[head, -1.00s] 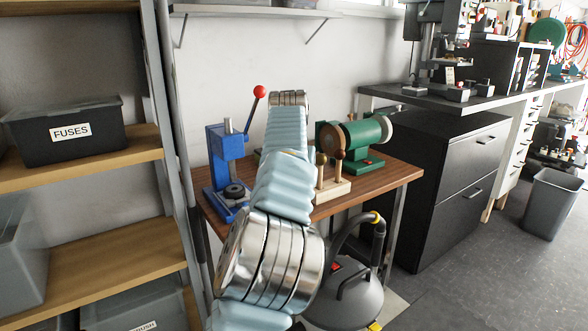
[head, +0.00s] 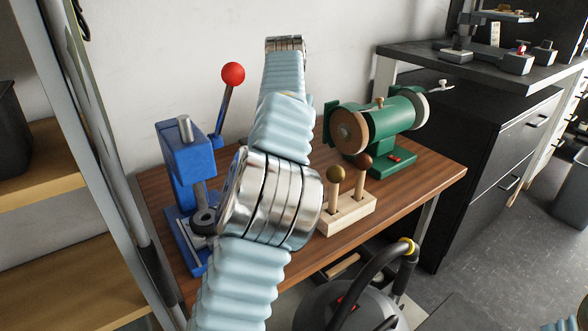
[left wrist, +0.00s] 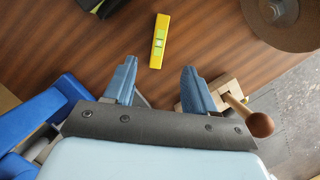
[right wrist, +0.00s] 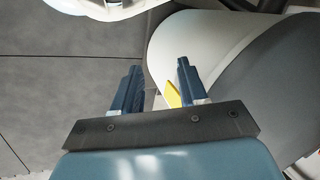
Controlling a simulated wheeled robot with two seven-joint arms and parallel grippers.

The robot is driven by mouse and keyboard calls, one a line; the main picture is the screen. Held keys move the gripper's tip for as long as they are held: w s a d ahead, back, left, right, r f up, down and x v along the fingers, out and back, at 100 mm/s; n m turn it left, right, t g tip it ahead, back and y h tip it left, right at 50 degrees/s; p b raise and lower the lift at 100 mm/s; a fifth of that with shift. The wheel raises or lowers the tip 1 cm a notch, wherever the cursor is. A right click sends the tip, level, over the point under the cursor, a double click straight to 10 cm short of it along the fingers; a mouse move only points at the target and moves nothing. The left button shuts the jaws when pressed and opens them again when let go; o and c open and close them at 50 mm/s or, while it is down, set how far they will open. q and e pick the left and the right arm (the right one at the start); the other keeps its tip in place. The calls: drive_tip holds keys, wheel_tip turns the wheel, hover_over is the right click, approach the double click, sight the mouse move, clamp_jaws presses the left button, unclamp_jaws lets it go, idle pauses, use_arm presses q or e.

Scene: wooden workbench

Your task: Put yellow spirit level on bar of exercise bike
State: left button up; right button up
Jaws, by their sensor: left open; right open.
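The yellow spirit level (left wrist: 159,41) lies on the brown wooden bench top (left wrist: 100,45) in the left wrist view, with a pale vial at its middle. My left gripper (left wrist: 158,84) is open and empty above the bench, with the level beyond its fingertips and roughly centred between them. In the head view my left arm covers the middle of the bench, and neither the level nor the left gripper can be made out. My right gripper (right wrist: 157,80) is open, with nothing clearly between its fingers. I cannot identify an exercise bike or its bar in any view.
On the bench (head: 425,175) stand a blue press (head: 185,155) with a red-knobbed lever, a wooden block with two handled tools (head: 347,210) and a green grinder (head: 390,118). A grey vacuum cleaner (head: 335,305) stands below. Shelving is left, black drawers (head: 480,140) right.

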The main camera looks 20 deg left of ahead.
use_arm(q)
drive_tip(key=x, duration=0.7)
drive_tip(key=shift+f, duration=0.2)
drive_tip(key=x, duration=0.5)
drive_tip(key=shift+s+f, duration=0.35)
drive_tip(key=shift+d, duration=0.1)
clamp_jaws()
